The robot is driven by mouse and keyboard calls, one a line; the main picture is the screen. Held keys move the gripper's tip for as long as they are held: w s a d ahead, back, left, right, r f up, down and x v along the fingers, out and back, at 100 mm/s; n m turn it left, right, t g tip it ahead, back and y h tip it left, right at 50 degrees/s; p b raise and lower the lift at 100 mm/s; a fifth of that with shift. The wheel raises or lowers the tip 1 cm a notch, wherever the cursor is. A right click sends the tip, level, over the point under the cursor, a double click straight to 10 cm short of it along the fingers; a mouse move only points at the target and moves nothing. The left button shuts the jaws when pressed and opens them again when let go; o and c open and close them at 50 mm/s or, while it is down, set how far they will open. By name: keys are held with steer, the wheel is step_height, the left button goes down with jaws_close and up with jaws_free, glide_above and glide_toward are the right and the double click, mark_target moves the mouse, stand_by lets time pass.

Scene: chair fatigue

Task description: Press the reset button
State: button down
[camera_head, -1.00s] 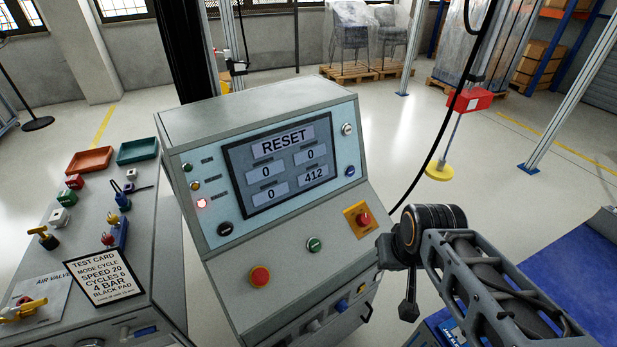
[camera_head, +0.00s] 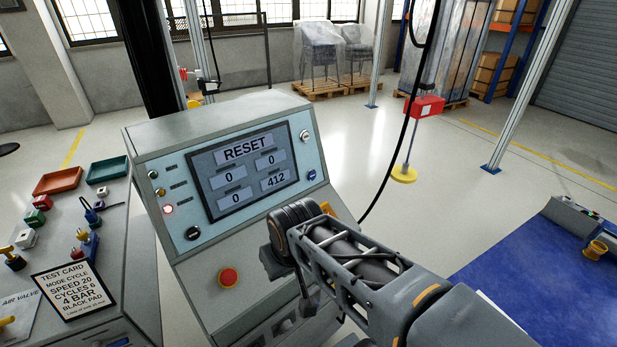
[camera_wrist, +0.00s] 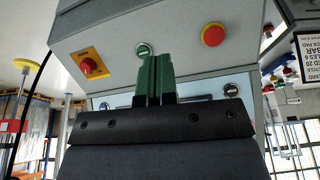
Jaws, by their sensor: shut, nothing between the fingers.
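The grey console (camera_head: 190,130) has a sloped front with a screen (camera_head: 245,168) that reads RESET above several number boxes. A blue button (camera_head: 312,175) sits right of the screen. A red mushroom button (camera_head: 228,277) is on the lower panel and also shows in the wrist view (camera_wrist: 213,34). A green button (camera_wrist: 143,49) shows in the wrist view just beyond my gripper (camera_wrist: 157,58); my arm hides it in the head view. No reset label is readable on any button. My gripper's green fingers are shut and empty, in front of the lower panel; contact cannot be told.
A red knob on a yellow plate (camera_wrist: 90,64) is beside the green button. A test card (camera_head: 67,288) and trays (camera_head: 59,183) are on the left bench. A hanging cable and a red box (camera_head: 424,107) are right of the console. A blue surface (camera_head: 530,270) is at right.

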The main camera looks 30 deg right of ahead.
steer(key=w+d+f+m+t+h+b, duration=0.1)
steer(key=w+d+m+t+b, duration=0.1)
steer(key=w+d+m, duration=0.15)
steer(key=w+d+f+m+t+h+b, duration=0.1)
steer(key=w+d+f+m+t+b, duration=0.15)
steer(key=w, duration=0.25)
steer(key=m+t+h+b, duration=0.3)
steer(key=m+t+b, duration=0.4)
steer(key=t+b, duration=0.1)
glide_toward(312, 175)
steer(key=s+a, duration=0.1)
steer(key=a, duration=0.1)
steer(key=s+d+r+m+t+b, duration=0.1)
steer(key=s+d+m+t+b, duration=0.1)
steer(key=d+m+t+b, duration=0.2)
steer(key=d+t, duration=0.2)
steer(key=d, duration=0.1)
steer(key=shift+d+r+m+t+b, duration=0.2)
steer(key=shift+d+m+t+b, duration=0.1)
steer(key=shift+t, duration=0.05)
steer(key=shift+w+a+f+b, duration=0.2)
steer(key=shift+w+f, duration=0.15)
steer(key=shift+w, duration=1.05)
steer(key=shift+w+a+f+b, duration=0.25)
steer(key=shift+w+f, duration=0.15)
steer(key=shift+w, duration=1)
steer(key=shift+w+a+f+b, duration=0.2)
steer(key=shift+w+f, duration=0.15)
steer(key=shift+w, duration=1.05)
steer(key=shift+w, duration=0.1)
